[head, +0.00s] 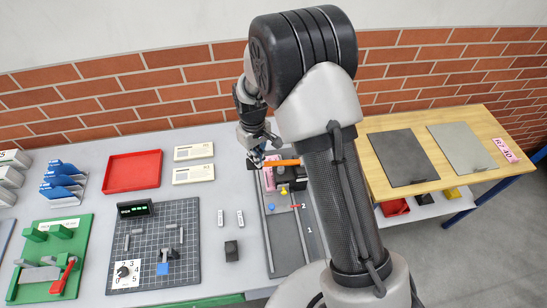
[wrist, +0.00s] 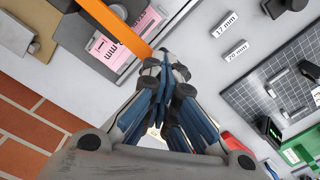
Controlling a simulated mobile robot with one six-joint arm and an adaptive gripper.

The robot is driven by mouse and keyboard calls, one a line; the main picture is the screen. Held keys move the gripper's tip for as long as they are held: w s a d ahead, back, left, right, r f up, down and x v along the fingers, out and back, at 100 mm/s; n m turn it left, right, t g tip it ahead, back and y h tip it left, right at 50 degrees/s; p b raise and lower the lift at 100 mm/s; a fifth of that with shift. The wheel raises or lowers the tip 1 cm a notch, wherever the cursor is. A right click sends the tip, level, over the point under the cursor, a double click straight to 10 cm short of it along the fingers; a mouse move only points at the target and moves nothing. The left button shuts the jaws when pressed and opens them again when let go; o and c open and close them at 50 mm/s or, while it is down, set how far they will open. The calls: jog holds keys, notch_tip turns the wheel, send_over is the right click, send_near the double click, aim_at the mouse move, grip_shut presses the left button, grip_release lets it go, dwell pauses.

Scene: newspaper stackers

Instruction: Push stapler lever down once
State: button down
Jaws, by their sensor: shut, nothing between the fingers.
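The orange stapler lever (head: 283,162) sticks out to the left from the black stapler (head: 293,180), partly behind my arm in the head view. In the wrist view the lever (wrist: 122,25) runs from the top down to my fingertips. My gripper (head: 257,157) is shut and empty at the lever's left end. In the wrist view my gripper (wrist: 165,62) has its fingertips right beside the lever's free end. I cannot tell whether they touch. A pink block with a mm label (wrist: 112,48) lies below the lever.
A dark board (head: 285,245) with numbered marks extends in front of the stapler. A red tray (head: 132,171), pale labelled boxes (head: 194,174) and a gridded dark board (head: 150,262) lie to the left. A wooden table (head: 440,192) with two flat plates stands at the right. A brick wall is behind.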

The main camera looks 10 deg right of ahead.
notch_tip(320, 180, up, 9)
jog(key=p, duration=0.5)
jog(key=shift+f, duration=0.15)
jog(key=shift+a, duration=0.1)
dwell(0.8)
